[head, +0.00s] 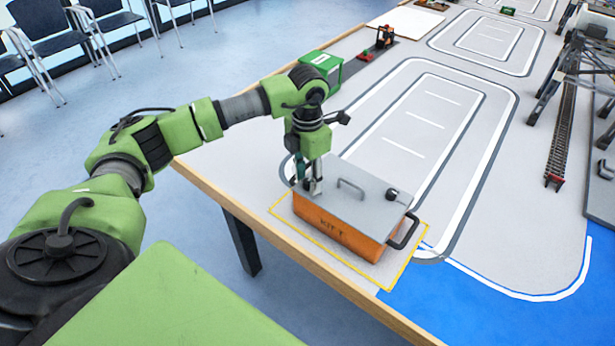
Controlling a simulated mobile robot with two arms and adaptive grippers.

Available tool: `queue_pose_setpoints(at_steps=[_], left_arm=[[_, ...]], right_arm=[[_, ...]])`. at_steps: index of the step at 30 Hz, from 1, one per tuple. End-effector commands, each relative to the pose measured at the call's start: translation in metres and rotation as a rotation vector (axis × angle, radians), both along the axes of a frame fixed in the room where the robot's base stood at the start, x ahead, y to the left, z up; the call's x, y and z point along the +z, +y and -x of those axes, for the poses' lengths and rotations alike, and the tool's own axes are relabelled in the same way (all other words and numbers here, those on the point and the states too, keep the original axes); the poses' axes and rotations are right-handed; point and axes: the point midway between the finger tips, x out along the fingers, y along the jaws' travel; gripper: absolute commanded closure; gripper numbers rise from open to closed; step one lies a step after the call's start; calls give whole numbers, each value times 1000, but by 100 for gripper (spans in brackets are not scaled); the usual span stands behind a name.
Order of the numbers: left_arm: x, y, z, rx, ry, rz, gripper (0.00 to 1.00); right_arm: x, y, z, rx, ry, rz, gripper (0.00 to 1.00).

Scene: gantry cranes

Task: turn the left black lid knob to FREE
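An orange box (335,231) marked KIT stands on the table inside a yellow outline, with a grey lid (352,208) on it. A black lid knob (392,194) shows near the lid's right end. My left gripper (314,188) points down at the lid's left end. The left black lid knob is not clearly seen; my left gripper covers that spot. I cannot tell whether its fingers are shut on the knob or around it. No FREE marking can be read. My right gripper is out of view.
The lid has a grey handle (351,187), and a black handle (404,232) sticks out at the box's right end. A green box (322,66) stands farther back on the table (240,156). Crane models (580,70) stand at the right. Chairs (60,35) line the far left.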

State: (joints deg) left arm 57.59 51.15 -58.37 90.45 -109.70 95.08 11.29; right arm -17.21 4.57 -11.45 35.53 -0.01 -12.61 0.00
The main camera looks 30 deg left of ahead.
Motion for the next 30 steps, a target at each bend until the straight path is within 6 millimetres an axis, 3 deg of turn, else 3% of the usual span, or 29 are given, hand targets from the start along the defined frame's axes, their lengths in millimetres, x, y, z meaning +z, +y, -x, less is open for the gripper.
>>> queue_pose_setpoints(at_steps=[8,21,30], left_arm=[[13,0,0,-1,-2,1,65],[100,0,-1,0,-3,0,65],[120,0,0,0,0,0,65]], right_arm=[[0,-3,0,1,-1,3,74],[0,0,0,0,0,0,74],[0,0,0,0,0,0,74]])
